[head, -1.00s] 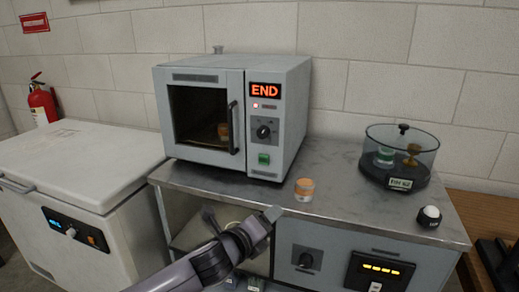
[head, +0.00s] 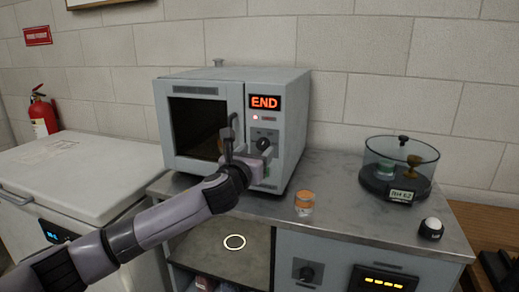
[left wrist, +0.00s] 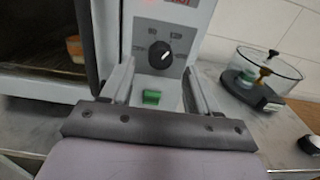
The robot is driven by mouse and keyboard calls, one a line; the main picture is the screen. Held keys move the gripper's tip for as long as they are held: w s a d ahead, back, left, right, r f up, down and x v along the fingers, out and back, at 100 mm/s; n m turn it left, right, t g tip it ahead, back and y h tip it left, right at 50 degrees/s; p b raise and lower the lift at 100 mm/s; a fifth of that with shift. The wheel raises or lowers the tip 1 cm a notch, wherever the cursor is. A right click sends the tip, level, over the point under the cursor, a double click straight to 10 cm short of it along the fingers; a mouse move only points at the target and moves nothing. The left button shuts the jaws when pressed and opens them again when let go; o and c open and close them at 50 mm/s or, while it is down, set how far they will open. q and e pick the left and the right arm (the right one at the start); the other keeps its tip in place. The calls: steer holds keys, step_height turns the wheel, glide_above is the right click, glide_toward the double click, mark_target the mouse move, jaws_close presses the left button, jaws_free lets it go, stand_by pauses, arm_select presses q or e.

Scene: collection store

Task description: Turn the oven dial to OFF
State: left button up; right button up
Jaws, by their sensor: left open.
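The grey oven (head: 280,88) stands on the metal counter with END lit in orange on its display (head: 264,102). Its black dial (head: 263,143) sits on the control panel, with a pale pointer mark; it also shows in the left wrist view (left wrist: 160,54), where the labels around it are too blurred to read surely. A green button (left wrist: 151,97) is below the dial. My left gripper (left wrist: 160,85) is open and empty, its two fingers pointing at the panel with the dial ahead between and beyond them. My right gripper is not in view.
The oven door handle (head: 232,130) is close to the left of my gripper. An orange-lidded jar (head: 305,203) stands on the counter (head: 340,215). A round clear-walled container (head: 400,160) and a white-topped button (head: 431,228) are at right. A white chest (head: 70,175) is at left.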

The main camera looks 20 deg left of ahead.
mark_target(261, 146)
arm_select(q)
steer(key=shift+w, duration=1.6)
steer(key=shift+c, duration=0.2)
steer(key=c, duration=1)
